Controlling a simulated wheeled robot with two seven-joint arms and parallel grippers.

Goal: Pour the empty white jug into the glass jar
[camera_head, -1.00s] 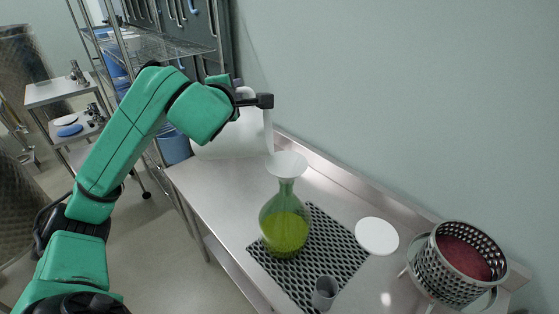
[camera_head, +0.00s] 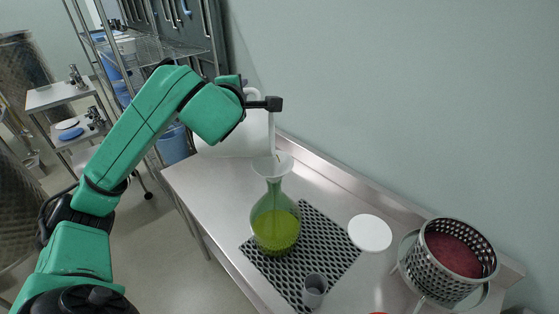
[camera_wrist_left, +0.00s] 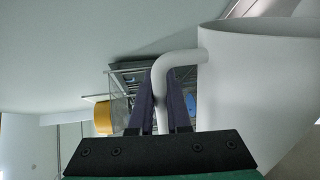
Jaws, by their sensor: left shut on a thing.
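My left gripper (camera_head: 262,103) is shut on the handle of the white jug (camera_head: 240,138). In the left wrist view the fingers (camera_wrist_left: 165,105) close around the handle, and the jug (camera_wrist_left: 255,90) fills the right side. The arm partly hides the jug in the head view. The glass jar (camera_head: 275,222) holds green liquid and stands upright, with a white funnel-like top (camera_head: 272,166). The jug's right edge overlaps this top in the head view; I cannot tell whether they touch. The jug's inside is hidden. My right gripper is not in view.
The jar stands on a black perforated mat (camera_head: 325,262) on a steel table (camera_head: 205,185). A wall runs behind.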

